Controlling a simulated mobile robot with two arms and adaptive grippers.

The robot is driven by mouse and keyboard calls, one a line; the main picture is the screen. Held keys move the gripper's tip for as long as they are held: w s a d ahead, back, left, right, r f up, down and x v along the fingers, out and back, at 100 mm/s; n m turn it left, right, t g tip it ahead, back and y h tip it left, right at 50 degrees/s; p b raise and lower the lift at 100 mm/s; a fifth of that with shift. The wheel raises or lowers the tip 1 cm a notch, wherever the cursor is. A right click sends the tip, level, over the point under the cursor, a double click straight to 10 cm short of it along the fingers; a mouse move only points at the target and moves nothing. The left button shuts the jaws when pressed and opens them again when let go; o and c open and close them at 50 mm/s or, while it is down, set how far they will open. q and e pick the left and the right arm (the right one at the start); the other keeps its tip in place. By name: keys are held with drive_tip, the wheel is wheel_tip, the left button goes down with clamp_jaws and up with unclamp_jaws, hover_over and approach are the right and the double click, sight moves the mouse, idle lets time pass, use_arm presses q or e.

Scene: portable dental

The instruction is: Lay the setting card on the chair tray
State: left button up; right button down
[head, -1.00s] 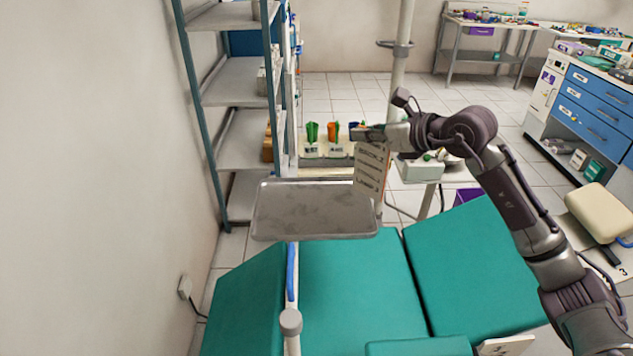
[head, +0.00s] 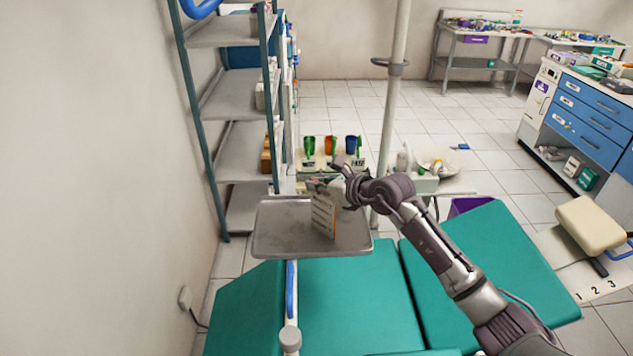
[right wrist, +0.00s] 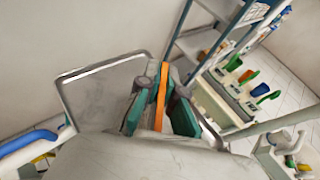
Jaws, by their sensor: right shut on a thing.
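The setting card (head: 323,214) is a pale card with printed lines and an orange edge. My right gripper (head: 325,187) is shut on its upper part and holds it upright over the right half of the chair tray (head: 275,243), a grey metal tray with a raised rim. In the right wrist view the card (right wrist: 161,92) shows edge-on as an orange strip between the fingers of the right gripper (right wrist: 160,115), with the tray (right wrist: 100,70) behind. I cannot tell whether the card's lower edge touches the tray. My left gripper is not in view.
The left part of the tray is bare. A pole (head: 397,100) stands behind it on the right. Green, orange and blue cups (head: 330,146) stand in a holder behind. A shelf rack (head: 235,130) is at the left. The teal chair (head: 345,300) lies in front.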

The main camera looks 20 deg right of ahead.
drive_tip(key=c, duration=1.8)
unclamp_jaws()
drive_tip(key=shift+f, duration=0.1)
drive_tip(key=o, duration=0.5)
drive_tip(key=shift+b+v, duration=1.5)
drive_tip(key=shift+v, duration=4.55)
